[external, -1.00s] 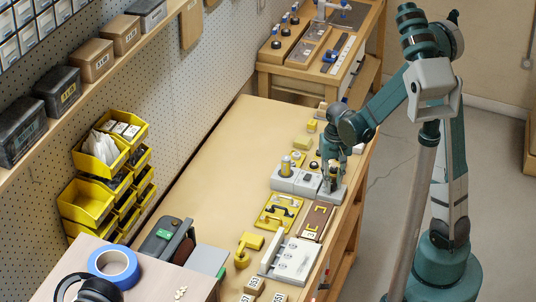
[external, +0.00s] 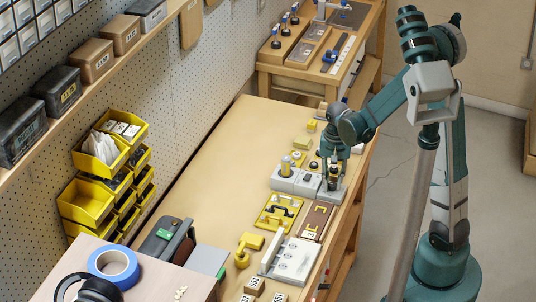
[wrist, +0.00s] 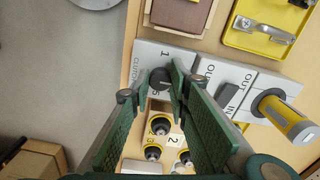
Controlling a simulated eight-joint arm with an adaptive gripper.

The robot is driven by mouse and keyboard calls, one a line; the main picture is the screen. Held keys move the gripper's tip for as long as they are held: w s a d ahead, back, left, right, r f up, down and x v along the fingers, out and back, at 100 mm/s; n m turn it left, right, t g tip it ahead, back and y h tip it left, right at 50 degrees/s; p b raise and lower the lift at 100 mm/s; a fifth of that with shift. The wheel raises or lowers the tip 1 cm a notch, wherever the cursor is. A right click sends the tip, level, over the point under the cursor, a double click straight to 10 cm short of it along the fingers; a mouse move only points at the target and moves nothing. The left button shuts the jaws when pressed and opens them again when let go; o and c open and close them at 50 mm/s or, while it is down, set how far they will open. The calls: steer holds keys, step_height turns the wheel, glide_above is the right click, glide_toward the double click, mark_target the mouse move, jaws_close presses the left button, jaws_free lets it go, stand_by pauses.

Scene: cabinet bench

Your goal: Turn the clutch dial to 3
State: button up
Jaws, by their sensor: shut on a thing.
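The clutch dial (wrist: 160,79) is a dark round knob on a pale grey plate (wrist: 148,56) in the wrist view. A "1" is printed on the plate, with partly covered lettering beside the dial. My gripper (wrist: 153,84) points down at the plate with its green fingers closed on the dial's sides. The fingers hide part of the dial and its markings, so I cannot read its setting. In the external view my gripper (external: 332,184) is low over the plate (external: 327,197) near the bench's right edge; the dial is hidden there.
Beside the clutch plate is an OUT/IN panel with a dark switch (wrist: 228,95) and a yellow-grey cylinder (wrist: 288,118). Yellow-and-black knobs (wrist: 157,125) stand close under the fingers. A brown block (wrist: 183,13) and yellow tray (wrist: 236,40) lie near. The bench's left side (external: 215,150) is clear.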

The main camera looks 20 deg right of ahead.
mark_target(333, 184)
steer(key=o, duration=0.9)
steer(key=shift+r, duration=0.2)
step_height(333, 184, up, 12)
steer(key=shift+f, duration=0.15)
stand_by(0.3)
stand_by(0.6)
steer(key=s+d+r+n+t, duration=0.6)
steer(key=s+d+r, duration=0.5)
steer(key=s, duration=0.3)
steer(key=shift+s+d+r+n+t, duration=0.2)
steer(key=shift+n+t, duration=0.2)
steer(key=shift+t, duration=0.2)
stand_by(0.4)
